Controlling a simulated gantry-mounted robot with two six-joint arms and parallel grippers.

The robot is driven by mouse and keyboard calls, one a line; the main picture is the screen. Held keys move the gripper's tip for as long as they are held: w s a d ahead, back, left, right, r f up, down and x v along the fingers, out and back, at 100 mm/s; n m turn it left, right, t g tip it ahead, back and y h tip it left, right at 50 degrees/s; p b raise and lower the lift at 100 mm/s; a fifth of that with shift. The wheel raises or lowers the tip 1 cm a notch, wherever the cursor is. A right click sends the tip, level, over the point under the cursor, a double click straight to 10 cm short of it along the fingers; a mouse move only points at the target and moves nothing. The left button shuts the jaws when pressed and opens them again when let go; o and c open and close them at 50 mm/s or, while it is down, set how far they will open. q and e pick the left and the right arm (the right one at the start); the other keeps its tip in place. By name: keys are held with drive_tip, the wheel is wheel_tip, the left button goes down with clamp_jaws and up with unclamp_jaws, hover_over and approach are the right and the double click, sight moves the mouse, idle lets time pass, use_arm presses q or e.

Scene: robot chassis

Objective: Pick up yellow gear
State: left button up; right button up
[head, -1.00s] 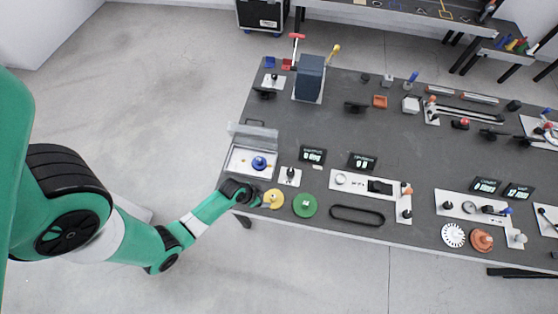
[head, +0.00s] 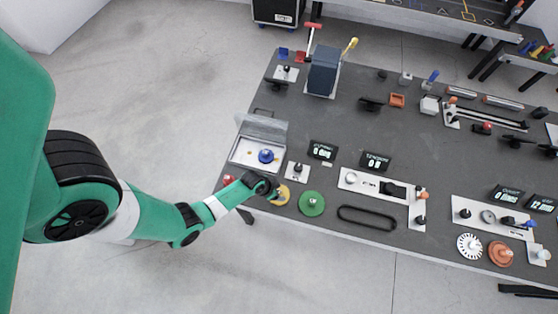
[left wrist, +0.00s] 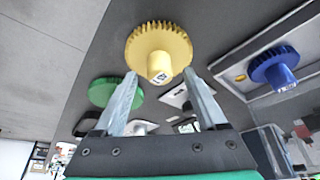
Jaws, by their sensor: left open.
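The yellow gear (head: 284,195) lies on the dark table near its front left edge. In the left wrist view the yellow gear (left wrist: 158,48) has a toothed rim and a pale hub pointing toward the camera. My left gripper (head: 272,192) is at the gear's left side in the head view and partly covers it. In the left wrist view my left gripper (left wrist: 160,84) is open, with its fingers spread on either side of the hub. Nothing is between the fingertips that I can see as gripped. My right gripper is not in view.
A green gear (head: 311,203) lies just right of the yellow one. A blue gear (head: 266,156) sits in a tray (head: 238,160) behind it. A small plate with a black peg (head: 297,172) and a black belt (head: 366,218) are nearby. Floor lies left of the table.

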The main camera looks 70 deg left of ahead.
use_arm(q)
drive_tip(key=shift+x, duration=1)
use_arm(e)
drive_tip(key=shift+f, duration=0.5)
use_arm(q)
clamp_jaws()
drive_tip(key=shift+r, duration=0.15)
